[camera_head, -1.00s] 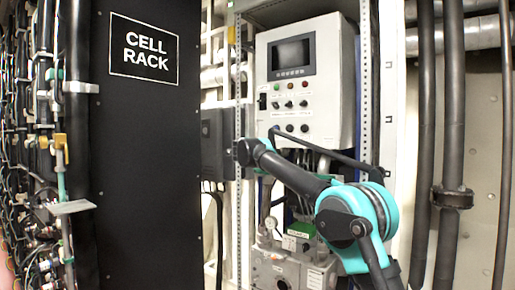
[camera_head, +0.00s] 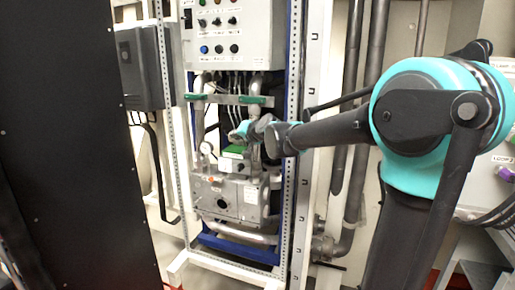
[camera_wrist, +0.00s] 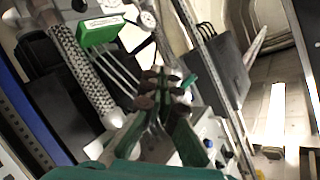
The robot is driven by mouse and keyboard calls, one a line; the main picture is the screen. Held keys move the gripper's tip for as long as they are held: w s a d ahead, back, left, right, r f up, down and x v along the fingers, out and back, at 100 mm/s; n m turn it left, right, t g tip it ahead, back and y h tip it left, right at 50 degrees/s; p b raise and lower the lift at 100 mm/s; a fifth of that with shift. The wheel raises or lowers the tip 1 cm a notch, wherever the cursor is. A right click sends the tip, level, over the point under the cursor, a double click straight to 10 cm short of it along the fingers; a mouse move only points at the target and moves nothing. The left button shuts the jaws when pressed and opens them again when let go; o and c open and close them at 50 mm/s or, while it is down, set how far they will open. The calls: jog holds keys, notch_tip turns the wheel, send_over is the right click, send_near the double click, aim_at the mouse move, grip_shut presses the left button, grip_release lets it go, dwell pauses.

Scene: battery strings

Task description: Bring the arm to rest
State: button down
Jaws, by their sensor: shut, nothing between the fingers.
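My arm reaches in from the right of the head view, with its large teal joint close to the camera and a dark link stretching left. Its teal end (camera_head: 241,131) is in front of the machinery in the white frame, and the fingers are too small to make out there. In the wrist view my gripper (camera_wrist: 161,88) has its dark green fingers drawn together at the brownish tips, with nothing between them. A green block (camera_wrist: 100,30) is beyond the fingertips at the upper left; I cannot tell how far apart they are.
A control box (camera_head: 228,35) with knobs hangs above grey machinery (camera_head: 230,198) with a gauge (camera_head: 206,148). A perforated white upright (camera_head: 296,130) stands beside the arm. Dark pipes (camera_head: 352,110) run behind it. A black panel (camera_head: 75,150) fills the left. Another panel (camera_head: 490,190) is at the right.

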jog(key=s+d+f+g+h, duration=0.4)
jog(key=s+d+f, duration=1)
jog(key=s+f, duration=0.2)
jog(key=s+d+f+n+g+h, duration=0.1)
jog(key=s+d+f+g+h, duration=0.2)
jog(key=s+d+f, duration=1.1)
jog(key=s+f+h, duration=0.1)
jog(key=s+f, duration=0.2)
jog(key=s, duration=0.2)
jog(key=shift+d+g, duration=0.15)
jog(key=shift+g, duration=0.25)
